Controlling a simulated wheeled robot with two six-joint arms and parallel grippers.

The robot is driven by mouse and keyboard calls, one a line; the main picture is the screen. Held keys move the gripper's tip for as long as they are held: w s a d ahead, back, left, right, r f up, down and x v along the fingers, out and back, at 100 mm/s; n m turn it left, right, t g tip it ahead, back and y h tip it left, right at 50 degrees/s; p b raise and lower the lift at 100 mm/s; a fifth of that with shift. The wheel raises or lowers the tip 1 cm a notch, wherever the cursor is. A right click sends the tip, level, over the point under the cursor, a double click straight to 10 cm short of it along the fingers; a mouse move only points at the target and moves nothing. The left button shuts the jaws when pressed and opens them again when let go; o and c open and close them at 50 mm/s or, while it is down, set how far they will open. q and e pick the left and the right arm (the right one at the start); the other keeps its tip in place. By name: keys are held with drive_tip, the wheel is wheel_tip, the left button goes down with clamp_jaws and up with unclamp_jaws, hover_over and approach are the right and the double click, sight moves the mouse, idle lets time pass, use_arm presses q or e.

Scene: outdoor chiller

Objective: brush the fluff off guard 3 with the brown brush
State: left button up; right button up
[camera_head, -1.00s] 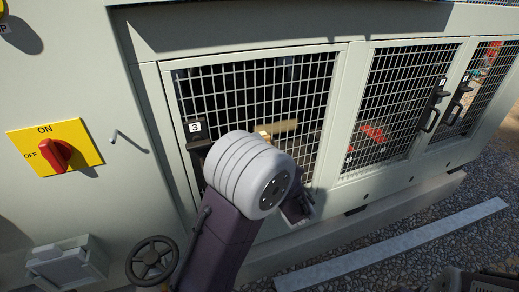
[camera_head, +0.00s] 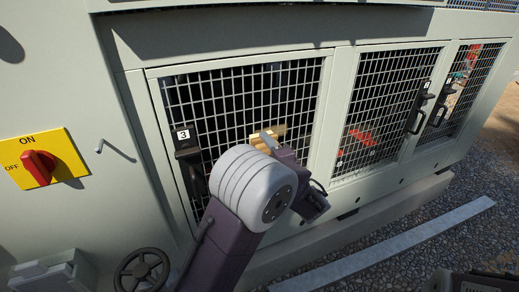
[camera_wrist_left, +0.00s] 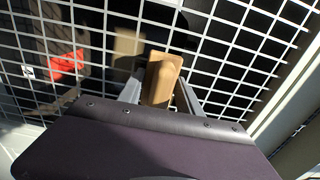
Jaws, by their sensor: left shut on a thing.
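Guard 3 (camera_head: 228,88) is the wire-mesh door at the left, marked by a small "3" plate (camera_head: 183,134). My left gripper (camera_head: 266,137) is in front of its right half. It is shut on the brown brush, a tan block (camera_head: 258,140). In the left wrist view the brush (camera_wrist_left: 162,78) sits between the two grey fingers of my left gripper (camera_wrist_left: 160,92), close to the mesh. I cannot tell whether it touches the mesh. A blurred tan shape shows beside it; I cannot tell whether this is fluff. My right gripper is not in view.
Two more mesh guards (camera_head: 385,105) with dark handles (camera_head: 417,113) stand to the right. A yellow panel with a red switch (camera_head: 40,168) and a handwheel (camera_head: 142,270) are at the left. Gravel (camera_head: 430,215) lies along the base.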

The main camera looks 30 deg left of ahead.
use_arm(q)
drive_tip(key=shift+w+d, duration=0.65)
drive_tip(key=shift+w, duration=0.15)
drive_tip(key=shift+w+d+b, duration=0.2)
drive_tip(key=shift+w+d, duration=1.05)
drive_tip(key=shift+w, duration=0.2)
drive_tip(key=shift+w+d+b, duration=0.15)
drive_tip(key=shift+w+d, duration=1.05)
drive_tip(key=shift+w, duration=0.25)
drive_tip(key=shift+f+b, duration=0.1)
drive_tip(key=shift+b, duration=0.4)
drive_tip(key=shift+s+a, duration=0.15)
drive_tip(key=s+a+b, duration=0.2)
drive_tip(key=b, duration=0.1)
drive_tip(key=shift+s, duration=0.35)
